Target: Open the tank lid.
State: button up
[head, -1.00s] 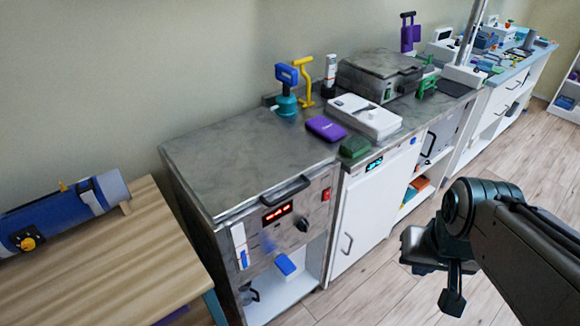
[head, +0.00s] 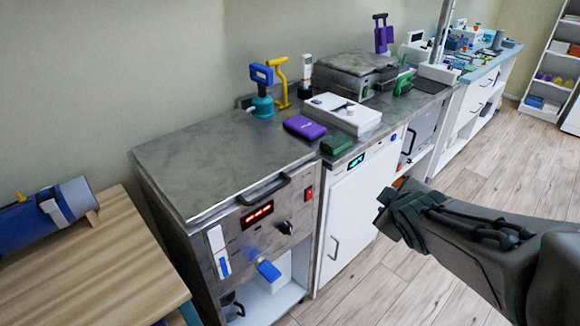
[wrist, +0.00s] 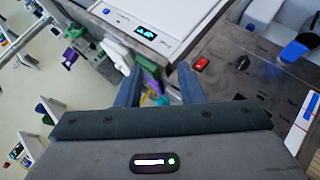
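The steel tank (head: 185,235) stands at the left of the counter row. Its flat grey lid (head: 222,165) lies closed on top, with a dark bar handle (head: 263,190) along the front edge. The front panel has a lit red display, a red switch (head: 309,192) and a black knob. My gripper (head: 388,218) is to the right of the tank, in front of the white cabinet, apart from the handle. In the wrist view its two fingers (wrist: 158,88) are spread with nothing held between them. The switch (wrist: 201,64) shows beyond them; I cannot make out the handle there.
On the counter right of the lid are a purple case (head: 305,127), a green box (head: 336,144) and a white device (head: 346,115). A blue tap handle (head: 268,270) juts from the tank front. A wooden table (head: 90,265) stands left. Floor at right is clear.

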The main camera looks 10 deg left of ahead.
jog(key=w+a+f+n+t+y+b, duration=0.25)
jog(key=a+n+y+b, duration=0.2)
jog(key=a+n, duration=0.3)
jog(key=n+g+y+p, duration=0.3)
jog(key=n+y+p, duration=0.5)
jog(key=n, duration=0.1)
send_near(272, 193)
jog(key=shift+h, duration=0.25)
jog(key=x, duration=0.9)
jog(key=shift+a+r, duration=0.1)
jog(key=shift+r, duration=0.05)
grip_shut()
